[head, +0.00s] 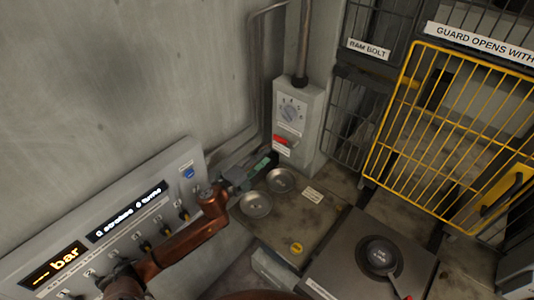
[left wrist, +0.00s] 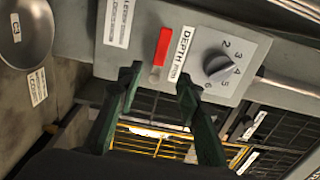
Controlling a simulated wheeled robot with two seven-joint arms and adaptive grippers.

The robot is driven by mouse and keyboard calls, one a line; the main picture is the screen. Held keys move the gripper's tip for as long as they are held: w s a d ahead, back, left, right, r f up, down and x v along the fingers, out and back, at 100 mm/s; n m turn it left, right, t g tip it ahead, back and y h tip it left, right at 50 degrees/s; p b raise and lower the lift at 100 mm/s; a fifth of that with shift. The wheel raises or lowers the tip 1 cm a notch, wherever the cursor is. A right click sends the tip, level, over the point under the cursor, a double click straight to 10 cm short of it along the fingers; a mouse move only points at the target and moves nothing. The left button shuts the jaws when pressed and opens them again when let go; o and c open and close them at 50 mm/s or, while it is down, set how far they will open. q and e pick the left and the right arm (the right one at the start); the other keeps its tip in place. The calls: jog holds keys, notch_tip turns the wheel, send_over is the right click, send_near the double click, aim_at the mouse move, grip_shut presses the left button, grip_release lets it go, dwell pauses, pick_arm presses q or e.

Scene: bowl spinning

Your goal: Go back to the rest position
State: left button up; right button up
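My left gripper (head: 264,164) reaches in from the left, low in front of a grey control box (head: 313,105) on the wall. In the left wrist view my left gripper (left wrist: 160,84) has its two dark green fingers spread apart with nothing between them. A red lever (head: 281,140) is on the box; it also shows in the left wrist view (left wrist: 162,46), just beyond the fingertips. A numbered dial (head: 291,110) is above the lever; it also shows in the left wrist view (left wrist: 218,67). Whether the fingers touch the box is not clear. My right gripper is not in view.
Two metal bowls or dishes (head: 256,204) (head: 281,181) sit on a plate close below the gripper. A panel with lit displays (head: 128,212) lies along the left under my arm. A yellow mesh guard (head: 446,125) stands right. A dark round knob (head: 381,256) is at front right.

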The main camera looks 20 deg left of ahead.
pick_arm(q)
jog(key=s+a+f+n+g+y, duration=0.2)
jog(key=s+a+f+n+y, duration=0.2)
jog(key=s+f+n, duration=0.35)
jog(key=s+a+f+n+g+y, duration=0.3)
jog(key=s+a+f+n+y, duration=0.15)
jog(key=s+f+n, duration=0.3)
jog(key=s+f+n+g+h, duration=0.1)
jog(key=s+f+n+g, duration=0.4)
jog(key=s, duration=0.8)
jog(key=s+f+n+g, duration=0.25)
jog(key=s+f, duration=0.35)
jog(key=s, duration=0.7)
notch_tip(320, 180, down, 33)
jog(key=s+d+m+g+b, duration=0.1)
jog(key=s+g+b, duration=0.1)
jog(key=b, duration=0.2)
jog(key=s+f+g+h+b, duration=0.1)
jog(key=s+f+b, duration=0.2)
jog(key=s+f, duration=1.6)
notch_tip(320, 180, down, 3)
jog(key=shift+s+d+f+m, duration=0.1)
jog(key=shift+s+d+m, duration=0.1)
jog(key=shift+m, duration=0.15)
